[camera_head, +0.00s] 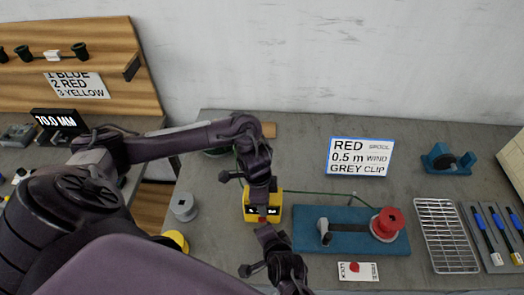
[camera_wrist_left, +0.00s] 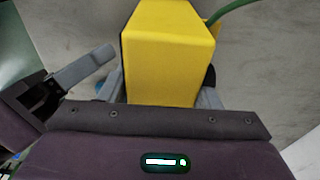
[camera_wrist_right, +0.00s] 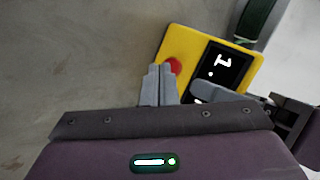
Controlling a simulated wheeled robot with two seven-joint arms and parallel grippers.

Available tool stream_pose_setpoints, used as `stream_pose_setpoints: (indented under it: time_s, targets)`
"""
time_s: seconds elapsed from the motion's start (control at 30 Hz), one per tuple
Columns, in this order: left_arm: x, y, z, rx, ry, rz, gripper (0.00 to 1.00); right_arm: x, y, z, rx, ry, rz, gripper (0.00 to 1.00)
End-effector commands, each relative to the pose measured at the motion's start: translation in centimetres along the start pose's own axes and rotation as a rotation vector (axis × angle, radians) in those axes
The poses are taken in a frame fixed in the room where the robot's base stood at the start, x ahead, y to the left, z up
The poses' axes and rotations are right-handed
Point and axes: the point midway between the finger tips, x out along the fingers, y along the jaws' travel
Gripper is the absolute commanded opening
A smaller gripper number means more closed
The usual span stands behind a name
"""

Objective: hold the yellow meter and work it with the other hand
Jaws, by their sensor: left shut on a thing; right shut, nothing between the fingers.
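The yellow meter (camera_head: 249,214) is held above the table in the head view, its dark display facing the front. My left gripper (camera_head: 261,187) is shut on it from behind. The meter's yellow side (camera_wrist_left: 165,50) fills the middle of the left wrist view. In the right wrist view the meter (camera_wrist_right: 178,40) shows a red button (camera_wrist_right: 174,65) and a dark display with white marks, partly hidden by a grey finger. My right gripper (camera_wrist_right: 160,72) is shut and empty, its fingertips at the red button; whether they press it I cannot tell. A green cord (camera_head: 320,193) runs right from the meter.
A blue winder base (camera_head: 345,238) with a red spool (camera_head: 387,223) stands to the right. A sign (camera_head: 360,157) reads RED SPOOL, 0.5 m WIND, GREY CLIP. A wire rack (camera_head: 446,235) lies farther right. A grey spool (camera_head: 183,207) and a yellow spool (camera_head: 176,240) stand left.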

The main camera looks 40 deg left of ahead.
Motion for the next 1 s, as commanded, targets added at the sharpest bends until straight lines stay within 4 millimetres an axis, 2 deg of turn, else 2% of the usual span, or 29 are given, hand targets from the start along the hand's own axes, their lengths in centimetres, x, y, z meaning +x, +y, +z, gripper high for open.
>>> stream_pose_setpoints:
  time_s: [0.03, 0.2, 1.0]
  targets:
    - [0.0, 0.0, 0.0, 0.000, 0.000, 0.000, 0.35, -0.5, -1.1, 1.7, 0.024, -0.020, -0.018, 0.00]
    - [0.0, 0.0, 0.0, 0.000, 0.000, 0.000, 0.35, -1.6, -0.3, 2.4, 0.025, -0.019, -0.019, 0.00]
    - [0.0, 0.0, 0.0, 0.000, 0.001, -0.001, 0.35, -2.0, 0.4, 2.3, 0.020, -0.012, -0.014, 0.00]
